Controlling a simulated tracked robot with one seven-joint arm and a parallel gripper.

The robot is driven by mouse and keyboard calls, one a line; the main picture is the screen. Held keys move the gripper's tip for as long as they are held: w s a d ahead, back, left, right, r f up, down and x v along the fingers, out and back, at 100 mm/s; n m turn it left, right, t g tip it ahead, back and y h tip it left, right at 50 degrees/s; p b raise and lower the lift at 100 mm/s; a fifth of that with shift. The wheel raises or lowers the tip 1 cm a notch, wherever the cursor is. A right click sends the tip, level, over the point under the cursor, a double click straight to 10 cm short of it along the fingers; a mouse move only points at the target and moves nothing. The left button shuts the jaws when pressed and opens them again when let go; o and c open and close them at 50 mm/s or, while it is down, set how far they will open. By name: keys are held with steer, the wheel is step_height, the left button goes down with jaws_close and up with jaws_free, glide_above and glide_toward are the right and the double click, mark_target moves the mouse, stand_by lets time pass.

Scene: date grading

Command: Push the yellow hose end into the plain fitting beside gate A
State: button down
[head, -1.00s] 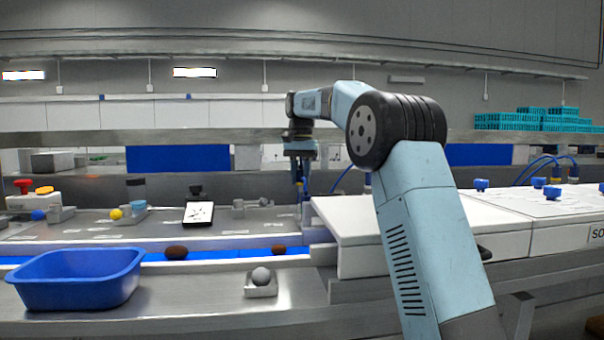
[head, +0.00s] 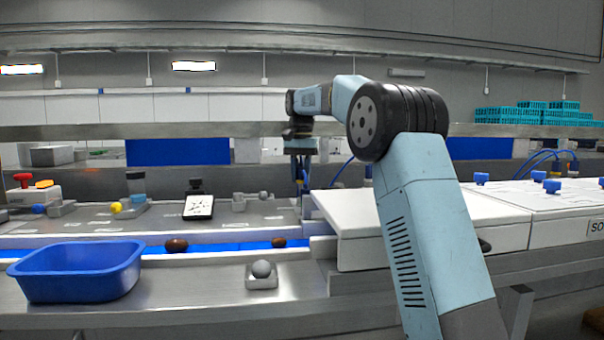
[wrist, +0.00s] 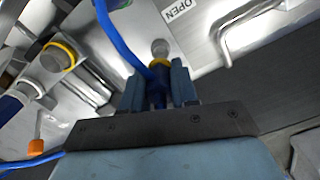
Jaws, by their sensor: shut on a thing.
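My gripper (wrist: 158,92) is shut on the dark blue hose end (wrist: 157,93) with the yellow collar (wrist: 160,63). A blue hose (wrist: 112,38) curves away from it across the wrist view. A round grey metal piece (wrist: 160,47) shows just beyond the collar, in line with it. I cannot tell whether it is the plain fitting or the hose's own tip, nor whether anything is seated. In the head view my gripper (head: 303,168) points down beside the left end of the white covers, and its fingertips are hard to make out. Gate A's label is not readable.
Another fitting with a yellow ring (wrist: 58,56) stands left in the wrist view, near an orange-tipped part (wrist: 37,146). A bent metal handle (wrist: 228,45) is at upper right. In the head view, a blue tub (head: 80,285) and white covers (head: 420,225) flank the bench.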

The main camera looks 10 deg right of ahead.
mark_target(301, 182)
steer(key=shift+f, duration=2.25)
stand_by(2.5)
steer(key=c, duration=1.5)
jaws_free()
steer(key=shift+c, duration=0.2)
steer(key=o, duration=1.1)
steer(key=shift+r, duration=5)
